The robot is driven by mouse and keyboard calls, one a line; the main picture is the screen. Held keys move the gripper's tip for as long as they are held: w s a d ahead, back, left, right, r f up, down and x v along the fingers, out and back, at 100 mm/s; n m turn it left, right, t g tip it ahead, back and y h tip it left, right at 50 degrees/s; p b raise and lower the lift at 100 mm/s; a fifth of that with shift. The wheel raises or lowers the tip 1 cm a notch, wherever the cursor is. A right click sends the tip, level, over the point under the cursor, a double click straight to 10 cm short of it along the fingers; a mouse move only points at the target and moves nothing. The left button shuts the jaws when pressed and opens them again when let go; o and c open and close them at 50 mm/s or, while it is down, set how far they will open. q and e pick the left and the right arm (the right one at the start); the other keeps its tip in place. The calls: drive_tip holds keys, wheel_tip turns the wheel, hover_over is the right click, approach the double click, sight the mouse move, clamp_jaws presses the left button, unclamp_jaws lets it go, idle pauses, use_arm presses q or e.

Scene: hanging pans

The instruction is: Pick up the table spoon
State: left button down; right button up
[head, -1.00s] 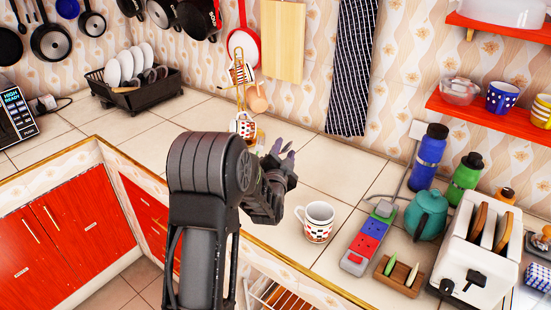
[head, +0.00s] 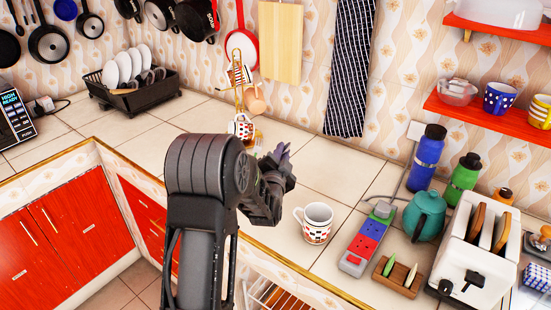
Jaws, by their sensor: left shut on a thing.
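My left gripper (head: 282,153) is over the tiled counter (head: 338,175), beyond the white mug with coloured checks (head: 313,222). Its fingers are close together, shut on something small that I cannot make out. I cannot clearly see the table spoon; the arm and wrist hide the counter around the fingers. A small amber and pale piece (head: 258,140) shows just left of the fingers, too small to name. My right gripper is not in view.
A brass mug stand (head: 239,72) with cups is behind the gripper. A power strip (head: 365,242), teal teapot (head: 424,214), toaster (head: 472,250) and bottles crowd the right. A black dish rack (head: 135,94) stands back left. Counter between rack and stand is clear.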

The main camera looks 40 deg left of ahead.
use_arm(q)
wheel_tip(320, 180, up, 10)
drive_tip(key=shift+b, duration=0.6)
drive_tip(key=shift+f, duration=0.1)
idle(0.4)
